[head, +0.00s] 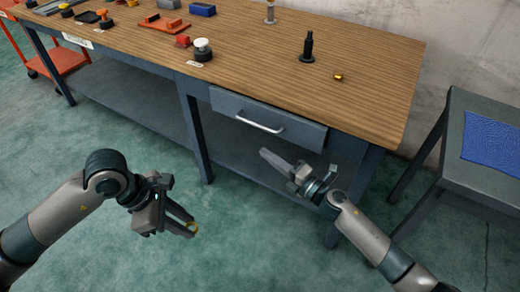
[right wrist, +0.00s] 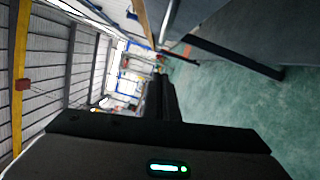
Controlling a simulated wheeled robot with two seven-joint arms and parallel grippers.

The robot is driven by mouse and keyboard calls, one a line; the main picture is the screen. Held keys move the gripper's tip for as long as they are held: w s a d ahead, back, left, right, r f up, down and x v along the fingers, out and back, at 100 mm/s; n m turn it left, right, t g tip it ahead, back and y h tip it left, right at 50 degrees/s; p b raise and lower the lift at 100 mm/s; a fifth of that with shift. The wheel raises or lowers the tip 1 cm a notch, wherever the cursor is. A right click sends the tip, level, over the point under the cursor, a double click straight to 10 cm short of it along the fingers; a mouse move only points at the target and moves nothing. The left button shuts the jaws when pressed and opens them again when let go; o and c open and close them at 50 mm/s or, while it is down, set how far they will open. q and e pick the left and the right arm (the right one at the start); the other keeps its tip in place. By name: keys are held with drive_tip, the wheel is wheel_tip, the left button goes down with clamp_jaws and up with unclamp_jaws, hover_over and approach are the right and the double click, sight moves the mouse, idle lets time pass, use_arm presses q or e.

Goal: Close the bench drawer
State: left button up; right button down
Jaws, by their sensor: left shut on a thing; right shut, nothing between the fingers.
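The bench drawer (head: 240,109) is a grey front with a silver bar handle (head: 260,126), set under the wooden bench top (head: 300,75). Its front looks close to the bench's frame; I cannot tell how wide any gap is. My right gripper (head: 265,153) is shut and empty, just below and in front of the drawer, apart from the handle in the picture. Its dark shut fingers (right wrist: 160,95) also show in the right wrist view. My left gripper (head: 193,229) is shut on a small yellow ring-like part (head: 193,227), low over the floor, left of the drawer.
On the bench are a black post-like part (head: 307,48), a small brass piece (head: 338,77), a black-and-white knob part (head: 203,50) and several other parts. A grey side table with a blue mat (head: 492,142) stands at the right. The green floor before the bench is clear.

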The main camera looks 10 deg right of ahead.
use_arm(q)
drive_tip(key=shift+f, duration=0.1)
use_arm(e)
drive_tip(key=shift+v, duration=1)
